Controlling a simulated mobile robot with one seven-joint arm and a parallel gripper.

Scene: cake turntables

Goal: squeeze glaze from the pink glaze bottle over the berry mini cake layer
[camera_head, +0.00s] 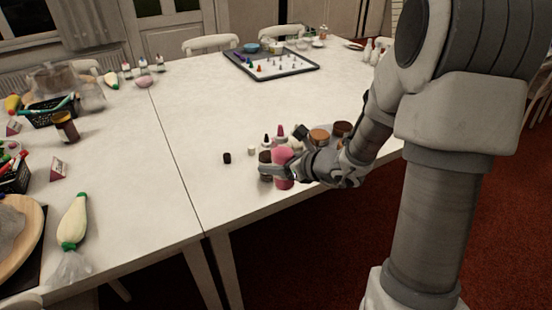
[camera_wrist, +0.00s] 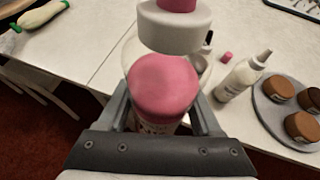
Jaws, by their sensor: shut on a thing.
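My gripper (camera_wrist: 162,125) is shut on the pink glaze bottle (camera_wrist: 165,88), whose rounded pink body stands between the fingers with part of a label showing. The bottle (camera_head: 283,167) also shows in the head view near the front edge of the table, at the end of my arm. A white collar-like piece with a pink top (camera_wrist: 176,28) shows just above the body in the wrist view; I cannot tell whether it joins the bottle. I cannot make out the berry mini cake layer. No flowing glaze is visible.
A white squeeze bottle (camera_wrist: 241,80) and a grey round board (camera_wrist: 270,112) with brown-topped jars or cakes (camera_wrist: 302,126) are to the right. A dark small cylinder (camera_head: 227,158) stands left of the gripper.

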